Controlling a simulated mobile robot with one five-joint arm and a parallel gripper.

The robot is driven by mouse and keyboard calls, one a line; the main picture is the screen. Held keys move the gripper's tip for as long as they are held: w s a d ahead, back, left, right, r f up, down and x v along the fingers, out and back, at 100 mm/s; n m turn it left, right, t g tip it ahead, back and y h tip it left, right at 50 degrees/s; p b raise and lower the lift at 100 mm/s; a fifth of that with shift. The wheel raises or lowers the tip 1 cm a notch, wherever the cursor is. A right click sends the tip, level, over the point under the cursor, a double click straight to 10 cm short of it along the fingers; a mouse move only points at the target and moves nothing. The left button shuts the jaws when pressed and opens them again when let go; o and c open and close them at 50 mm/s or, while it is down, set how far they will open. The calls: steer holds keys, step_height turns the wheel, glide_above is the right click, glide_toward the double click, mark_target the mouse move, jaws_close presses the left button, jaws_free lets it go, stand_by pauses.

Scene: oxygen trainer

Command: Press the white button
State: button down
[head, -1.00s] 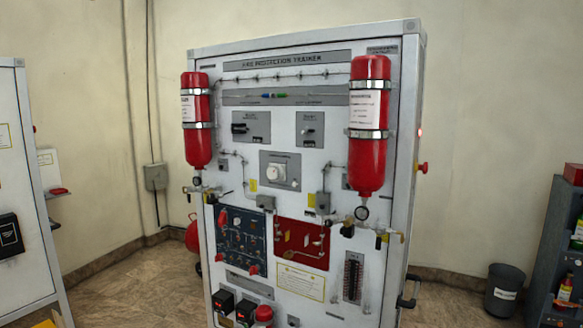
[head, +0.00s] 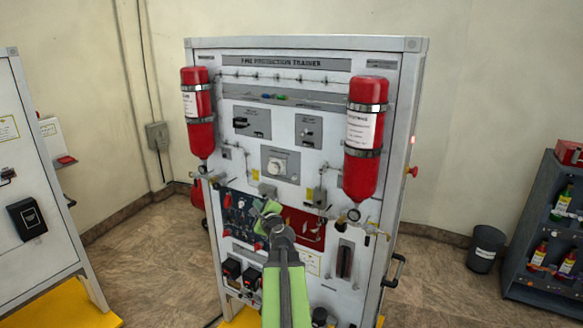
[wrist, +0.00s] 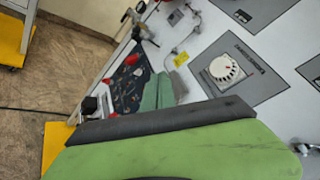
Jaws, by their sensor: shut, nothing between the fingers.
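The white trainer panel (head: 232,160) stands upright in front of me. A white round control (head: 280,166) with a ridged rim sits on a grey plate in its middle; it also shows in the wrist view (wrist: 221,70), right of centre. I cannot tell whether it is a button or a dial. My gripper (head: 270,210), green and grey, is shut and empty. In the head view it appears below the white control, over the blue and red plates. In the wrist view its green fingers (wrist: 158,92) are left of the control, apart from it in the picture.
Two red cylinders, left (head: 198,115) and right (head: 365,140), flank the panel's front. Gauges and valves hang below them. A dark bin (head: 486,248) and a shelf with bottles (head: 545,235) stand at right. A white cabinet (head: 35,175) stands at left.

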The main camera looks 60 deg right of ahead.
mark_target(294, 179)
steer(key=s+d+r+m+g+h+p, duration=0.1)
steer(key=s+d+r+m+h, duration=0.1)
steer(key=s+d+r+m, duration=0.1)
steer(key=shift+s+d+r, duration=0.25)
steer(key=shift+s+d, duration=0.55)
steer(key=shift+s, duration=0.3)
steer(key=shift+d, duration=0.1)
steer(key=shift+d, duration=4.3)
steer(key=shift+d, duration=0.1)
steer(key=shift+d, duration=0.35)
